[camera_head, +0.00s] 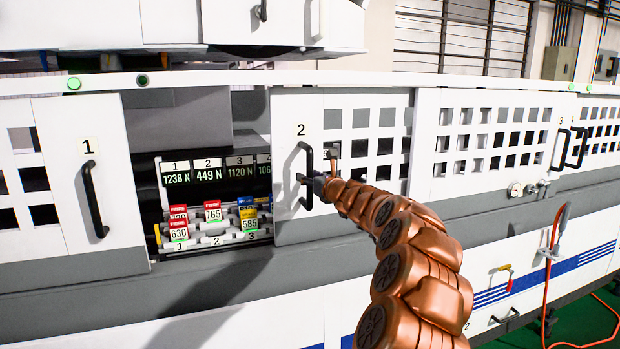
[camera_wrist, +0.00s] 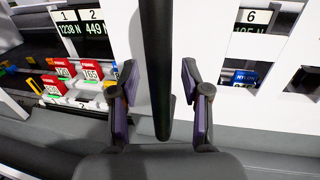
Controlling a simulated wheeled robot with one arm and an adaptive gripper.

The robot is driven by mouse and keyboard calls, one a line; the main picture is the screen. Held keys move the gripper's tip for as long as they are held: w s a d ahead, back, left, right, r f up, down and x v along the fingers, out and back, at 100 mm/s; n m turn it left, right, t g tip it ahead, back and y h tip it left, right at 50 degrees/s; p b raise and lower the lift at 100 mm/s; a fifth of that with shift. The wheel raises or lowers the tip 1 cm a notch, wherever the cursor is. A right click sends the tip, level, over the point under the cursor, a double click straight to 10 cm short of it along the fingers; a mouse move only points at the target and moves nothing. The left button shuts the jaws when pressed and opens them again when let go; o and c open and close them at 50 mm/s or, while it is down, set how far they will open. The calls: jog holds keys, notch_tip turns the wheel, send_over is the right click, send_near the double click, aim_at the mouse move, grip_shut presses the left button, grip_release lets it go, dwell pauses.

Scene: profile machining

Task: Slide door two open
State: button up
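Door two (camera_head: 286,222) is a white sliding panel with a grey lower band, a "2" label and a grid of square windows. Its black vertical bar handle (camera_head: 307,156) is near its left edge. The handle also runs down the middle of the wrist view (camera_wrist: 155,45). My gripper (camera_head: 305,181) is at the handle's lower half. In the wrist view its two fingers (camera_wrist: 158,84) stand on either side of the bar, with gaps visible, so they are open around it and not clamped. Part of the door is hidden behind my copper-coloured arm.
Left of door two, an opening shows numbered displays (camera_head: 209,170) and red, blue and yellow blocks (camera_head: 213,211). Door one (camera_head: 75,185) with its black handle stands left of it. Door three (camera_head: 490,130) is to the right. A red-orange hose (camera_head: 547,290) hangs at far right.

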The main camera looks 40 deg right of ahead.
grip_shut()
jog(key=shift+d+r, duration=0.1)
dwell(0.5)
